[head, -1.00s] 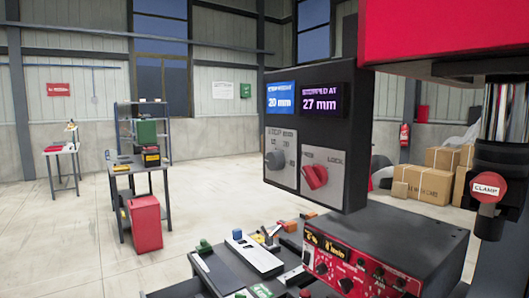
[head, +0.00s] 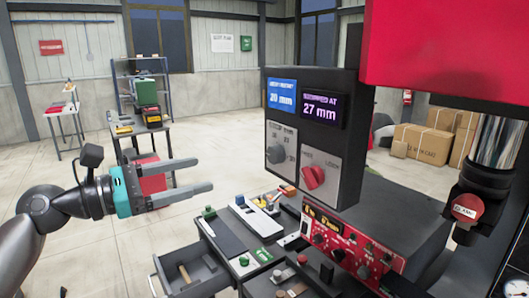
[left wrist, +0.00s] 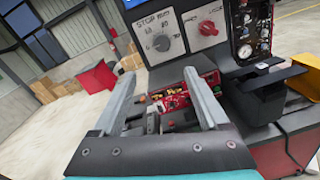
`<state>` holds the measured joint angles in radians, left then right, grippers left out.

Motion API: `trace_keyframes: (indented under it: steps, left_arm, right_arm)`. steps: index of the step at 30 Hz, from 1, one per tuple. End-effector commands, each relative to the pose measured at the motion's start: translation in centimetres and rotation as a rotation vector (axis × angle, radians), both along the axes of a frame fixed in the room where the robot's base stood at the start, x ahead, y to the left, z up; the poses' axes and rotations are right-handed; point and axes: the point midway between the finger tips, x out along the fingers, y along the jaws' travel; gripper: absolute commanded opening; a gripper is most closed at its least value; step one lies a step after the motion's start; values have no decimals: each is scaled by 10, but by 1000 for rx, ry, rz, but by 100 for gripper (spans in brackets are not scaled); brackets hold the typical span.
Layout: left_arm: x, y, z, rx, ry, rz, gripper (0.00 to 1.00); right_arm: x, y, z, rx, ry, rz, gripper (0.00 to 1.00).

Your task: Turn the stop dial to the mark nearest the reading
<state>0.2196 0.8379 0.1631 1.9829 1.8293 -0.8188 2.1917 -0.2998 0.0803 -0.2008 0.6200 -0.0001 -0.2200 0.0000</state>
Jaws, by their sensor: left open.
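The stop dial (head: 276,153) is a grey knob on a light grey plate on the dark control panel. In the left wrist view the dial (left wrist: 161,42) shows under the label "STOP" with marks around it. A blue screen (head: 282,97) reads 20 mm, and a purple-lettered screen (head: 322,109) reads 27 mm. A red lock knob (head: 313,177) sits on the plate to the right. My left gripper (head: 205,178) is open and empty, left of the panel and apart from the dial. My right gripper is not in view.
Below the panel, a bench (head: 216,225) carries small tools and blocks, with an open drawer (head: 192,275) holding a hammer. A red instrument box (head: 345,245) stands beneath the panel. A red clamp button (head: 467,206) is at the right. Open floor lies behind my left gripper.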

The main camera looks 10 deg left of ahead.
Motion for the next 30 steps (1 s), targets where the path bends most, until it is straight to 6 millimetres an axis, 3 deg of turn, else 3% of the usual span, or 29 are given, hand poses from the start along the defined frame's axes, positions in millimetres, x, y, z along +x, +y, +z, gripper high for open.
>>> trace_keyframes:
  steps: [8, 24, 30]
  left_arm:
    - [9, -18, 9, -18, 6, -18, 77]
    - [77, -94, 9, -19, 6, -16, 77]
    - [94, -112, 7, -16, 7, -13, 77]
  right_arm:
    - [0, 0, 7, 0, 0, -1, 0]
    - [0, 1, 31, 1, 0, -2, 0]
    - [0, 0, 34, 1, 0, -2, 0]
